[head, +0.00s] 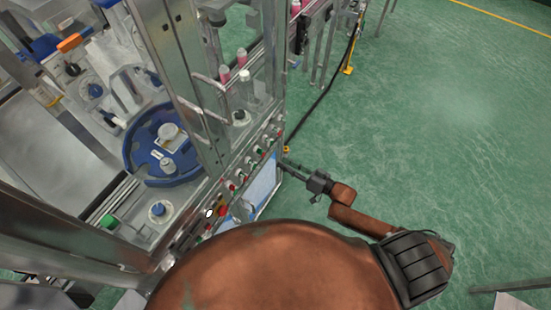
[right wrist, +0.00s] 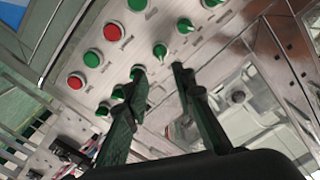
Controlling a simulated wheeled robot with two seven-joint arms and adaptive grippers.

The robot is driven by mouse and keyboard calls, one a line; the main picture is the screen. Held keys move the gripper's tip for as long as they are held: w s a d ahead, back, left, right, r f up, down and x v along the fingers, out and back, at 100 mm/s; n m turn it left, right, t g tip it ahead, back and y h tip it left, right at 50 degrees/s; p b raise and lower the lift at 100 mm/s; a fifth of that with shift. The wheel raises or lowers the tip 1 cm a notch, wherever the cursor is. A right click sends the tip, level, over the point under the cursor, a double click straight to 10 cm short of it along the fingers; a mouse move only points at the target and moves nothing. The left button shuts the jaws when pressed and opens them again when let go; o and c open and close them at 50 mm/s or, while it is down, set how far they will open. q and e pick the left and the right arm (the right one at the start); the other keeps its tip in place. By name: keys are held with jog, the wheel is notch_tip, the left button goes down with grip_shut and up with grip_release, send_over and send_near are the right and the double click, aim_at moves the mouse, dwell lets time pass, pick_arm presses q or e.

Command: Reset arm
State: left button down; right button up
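My right arm reaches in from the lower right in the head view. Its gripper (head: 290,166) is at the right end of the machine's control panel (head: 233,184). In the right wrist view the two dark fingers (right wrist: 158,70) are apart with nothing between them. Beyond them is the panel with green buttons (right wrist: 137,5), red buttons (right wrist: 110,32) and green knobs (right wrist: 160,51). I cannot tell whether a fingertip touches the panel. My left gripper is not in view.
The machine has a blue rotary plate (head: 136,150) behind metal posts (head: 180,75). A black cable (head: 322,95) runs along the floor. The green floor (head: 440,130) to the right is mostly clear.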

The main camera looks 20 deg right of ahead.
jog(key=shift+v, duration=0.85)
jog(key=s+d+f+g+h, duration=0.1)
jog(key=d+f+h, duration=0.25)
jog(key=f, duration=0.55)
jog(key=s+d+f+h, duration=0.1)
jog(key=d+f+h, duration=0.1)
jog(key=d+f, duration=0.45)
jog(key=s+d+f+g+h, duration=0.2)
jog(key=s+f, duration=0.2)
jog(key=f, duration=0.4)
jog(key=s+d+f+g+h, duration=0.1)
jog(key=s+f+h, duration=0.1)
jog(key=s+f, duration=0.5)
jog(key=s+d+f+g+h+b, duration=0.1)
jog(key=s+f+g, duration=0.3)
jog(key=s+f, duration=0.85)
jog(key=s+a+f+g, duration=0.2)
jog(key=s+f, duration=0.2)
jog(key=s, duration=0.6)
jog(key=s+a+f+g, duration=0.2)
jog(key=s+f+g, duration=0.1)
jog(key=s, duration=0.7)
jog(key=shift+s+a+f+h+b, duration=0.3)
jog(key=shift+a+f+h, duration=0.1)
jog(key=shift+f, duration=0.15)
jog(key=shift+w, duration=0.1)
jog(key=shift+c, duration=0.7)
